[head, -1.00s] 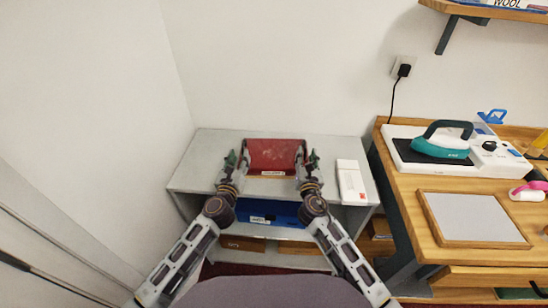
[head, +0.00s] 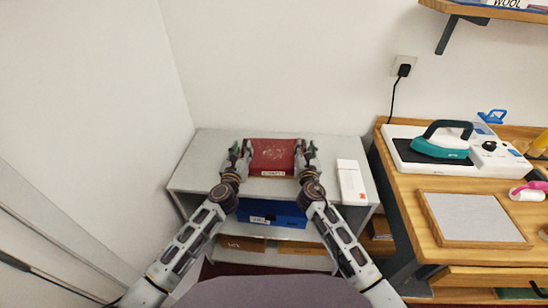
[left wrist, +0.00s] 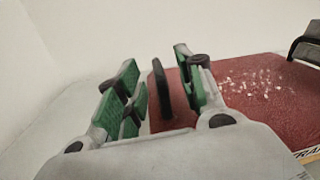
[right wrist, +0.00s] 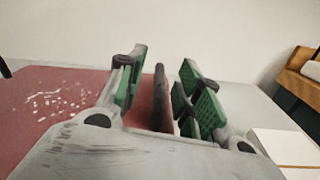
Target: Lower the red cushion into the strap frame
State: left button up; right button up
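The red cushion (head: 271,153) looks like a low, flat red block with white specks on top and a pale label on its front. It lies on the grey shelf unit's top. A dark upright tab (left wrist: 162,88) stands at its left end and another (right wrist: 160,92) at its right end. My left gripper (head: 241,148) is open, its green-padded fingers on both sides of the left tab with gaps. My right gripper (head: 305,147) is open around the right tab in the same way. I cannot make out a separate strap frame in these views.
A white box (head: 351,180) lies on the shelf top (head: 215,150), right of my right gripper. A blue bin (head: 270,213) and brown boxes (head: 243,243) sit below. The wooden counter at right holds an iron (head: 441,140) and a wood-edged grey panel (head: 472,217).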

pick_arm(q)
grip_shut()
pick_arm(e)
grip_shut()
pick_arm(q)
jog(key=shift+d+r, duration=0.15)
jog(key=shift+r, duration=0.15)
pick_arm(e)
jog(key=shift+r, duration=0.25)
